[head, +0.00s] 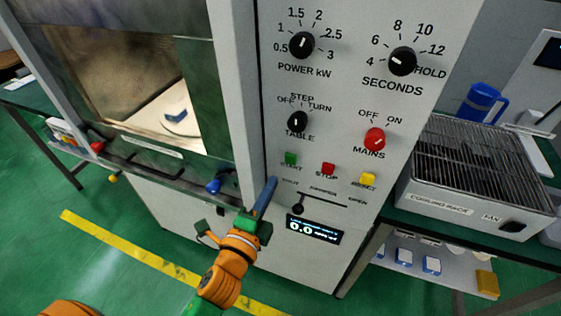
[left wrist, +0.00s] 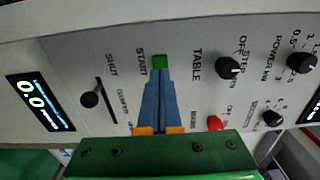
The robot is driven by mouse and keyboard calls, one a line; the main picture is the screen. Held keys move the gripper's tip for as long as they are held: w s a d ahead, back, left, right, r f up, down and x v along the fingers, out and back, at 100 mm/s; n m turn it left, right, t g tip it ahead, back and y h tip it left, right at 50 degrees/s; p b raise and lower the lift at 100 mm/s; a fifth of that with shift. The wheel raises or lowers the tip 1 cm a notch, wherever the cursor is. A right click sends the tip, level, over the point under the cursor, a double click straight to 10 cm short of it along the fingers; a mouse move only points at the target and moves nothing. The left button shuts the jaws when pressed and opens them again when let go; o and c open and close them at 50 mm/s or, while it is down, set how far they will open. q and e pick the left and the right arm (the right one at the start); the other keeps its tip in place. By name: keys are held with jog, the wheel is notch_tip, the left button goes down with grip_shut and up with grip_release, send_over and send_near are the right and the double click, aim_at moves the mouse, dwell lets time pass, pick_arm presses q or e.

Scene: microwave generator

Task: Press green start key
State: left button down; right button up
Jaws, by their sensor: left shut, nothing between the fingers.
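The green start key (head: 291,158) sits on the grey control panel, left of the red stop key (head: 328,169) and the yellow reset key (head: 368,179). My left gripper (head: 272,181) is shut and empty, its blue fingers pointing up at the panel just below and left of the start key. In the left wrist view the fingertips (left wrist: 158,84) line up with the green start key (left wrist: 160,61), which shows just beyond them. I cannot tell whether they touch it. My right gripper is not in view.
Below the keys are a black damper slider (head: 298,208) and a lit display (head: 314,229) reading 0.0. Knobs for power, seconds, table and mains (head: 375,139) are above. A glass-fronted chamber (head: 130,90) stands left, a cooling rack (head: 470,165) right.

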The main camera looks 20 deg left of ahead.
aim_at(285, 159)
pick_arm(q)
jog(key=w+p, duration=0.1)
jog(key=w, duration=0.5)
jog(key=shift+w+d, duration=0.1)
jog(key=shift+w, duration=0.1)
